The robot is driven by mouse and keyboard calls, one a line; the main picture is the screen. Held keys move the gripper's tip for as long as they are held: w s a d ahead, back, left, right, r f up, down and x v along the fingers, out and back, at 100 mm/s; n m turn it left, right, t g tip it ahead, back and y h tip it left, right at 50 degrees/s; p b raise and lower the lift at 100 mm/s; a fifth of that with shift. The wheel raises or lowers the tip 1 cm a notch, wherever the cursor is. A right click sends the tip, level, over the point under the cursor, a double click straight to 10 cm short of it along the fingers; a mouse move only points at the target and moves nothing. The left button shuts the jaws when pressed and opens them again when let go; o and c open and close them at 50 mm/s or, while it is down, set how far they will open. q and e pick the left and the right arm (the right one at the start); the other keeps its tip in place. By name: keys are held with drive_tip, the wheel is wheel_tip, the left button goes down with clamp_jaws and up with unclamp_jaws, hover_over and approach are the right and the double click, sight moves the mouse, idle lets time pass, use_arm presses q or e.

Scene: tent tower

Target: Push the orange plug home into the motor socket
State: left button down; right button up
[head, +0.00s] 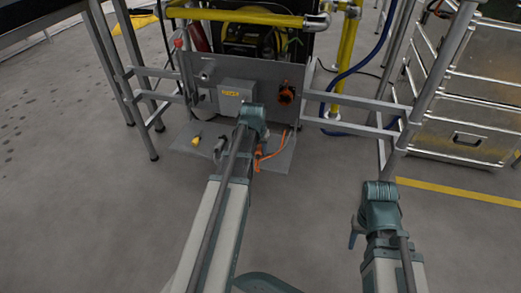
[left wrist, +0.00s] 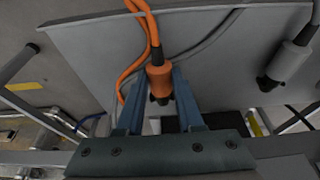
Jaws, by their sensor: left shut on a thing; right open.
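The orange plug (left wrist: 159,80) is between the two blue fingers of my left gripper (left wrist: 161,76), which is shut on it. Its orange cable (left wrist: 137,72) bends away over a grey plate. In the head view the cable (head: 261,155) shows beside my left wrist, which hides the plug and fingers. An orange socket (head: 286,94) sits on the right part of the upright grey panel (head: 262,102), up and to the right of my left wrist. The plug is apart from it. My right gripper (head: 354,236) is open and empty, low on the right above the floor.
A grey box with a yellow label (head: 238,90) is on the panel. A grey plug (head: 220,147) and a yellow one (head: 196,140) lie on the floor plate (head: 281,163). Metal rails flank the panel. Metal cases (head: 470,110) stand right. Front floor is clear.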

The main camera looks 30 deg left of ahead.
sight(260, 147)
use_arm(q)
drive_tip(key=shift+r+p, duration=2)
drive_tip(key=shift+r, duration=0.2)
use_arm(e)
wheel_tip(260, 147, up, 4)
drive_tip(key=shift+r, duration=0.15)
